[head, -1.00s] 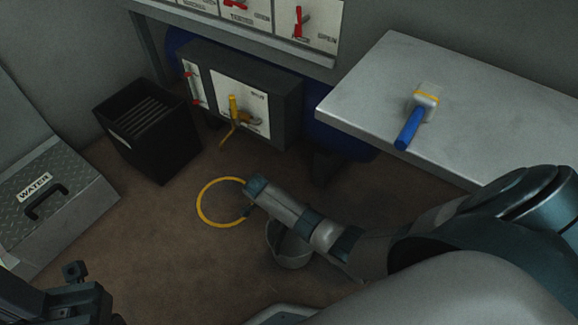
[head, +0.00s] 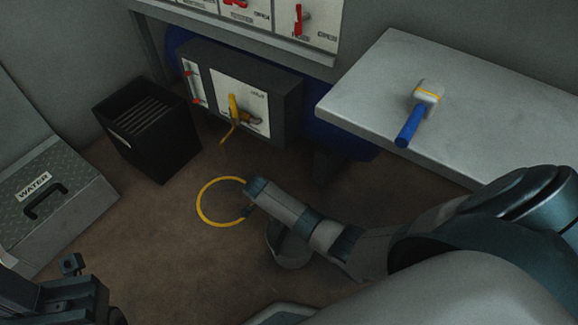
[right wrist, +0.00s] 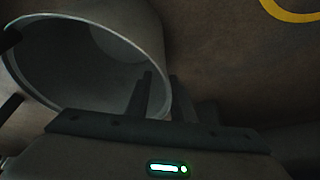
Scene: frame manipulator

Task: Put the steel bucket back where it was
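The steel bucket (head: 288,246) is low near the floor, partly hidden behind my right forearm, and looks tilted. In the right wrist view the bucket's open mouth (right wrist: 85,55) fills the upper left. My right gripper (right wrist: 163,95) has its fingers close together on either side of the bucket's rim, seemingly shut on it. A yellow ring (head: 204,211) is marked on the floor, left of the bucket; its inside looks empty. Part of it shows in the right wrist view (right wrist: 290,12). My left gripper (head: 72,268) is at the lower left, away from the bucket; its fingers are unclear.
A black bin (head: 160,155) stands behind the ring to the left. A grey box marked WATER (head: 65,205) is at the left. A dark valve panel (head: 285,105) is at the back. A grey bench (head: 370,90) holds a blue-handled brush (head: 411,124). Floor around the ring is clear.

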